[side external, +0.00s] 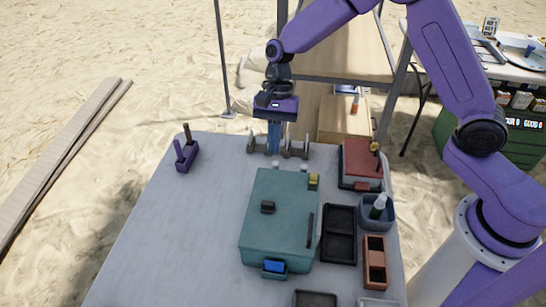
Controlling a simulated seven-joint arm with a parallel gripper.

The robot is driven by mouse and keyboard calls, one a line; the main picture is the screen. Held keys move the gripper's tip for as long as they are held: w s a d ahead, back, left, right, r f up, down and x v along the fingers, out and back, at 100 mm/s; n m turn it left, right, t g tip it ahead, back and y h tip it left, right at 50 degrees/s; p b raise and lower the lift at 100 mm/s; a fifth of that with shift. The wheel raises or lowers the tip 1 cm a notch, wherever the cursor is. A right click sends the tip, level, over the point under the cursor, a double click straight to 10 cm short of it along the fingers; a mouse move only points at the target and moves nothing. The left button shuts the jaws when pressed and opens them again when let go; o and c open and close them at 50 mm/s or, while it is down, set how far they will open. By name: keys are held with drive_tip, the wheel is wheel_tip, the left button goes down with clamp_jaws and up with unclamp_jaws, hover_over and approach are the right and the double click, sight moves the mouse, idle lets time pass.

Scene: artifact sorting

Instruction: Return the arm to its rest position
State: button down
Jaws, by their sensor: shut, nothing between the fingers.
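My purple arm reaches in from the right, and my gripper (273,150) hangs pointing down over the far edge of the grey table (180,235). The gripper is shut and holds nothing that I can see. Its narrow blue lower part comes down among small metal stands (295,148) on the table's far edge. I cannot tell whether it touches them.
A teal case (280,215) fills the table's middle. Right of it are a red-lidded box (361,160), a blue-grey bin (375,215) with a bottle, and dark trays (339,235). A purple holder (186,153) stands far left. The table's left is clear.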

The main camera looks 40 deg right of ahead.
drive_tip(key=shift+w+d+r, duration=0.1)
drive_tip(key=shift+r, duration=0.35)
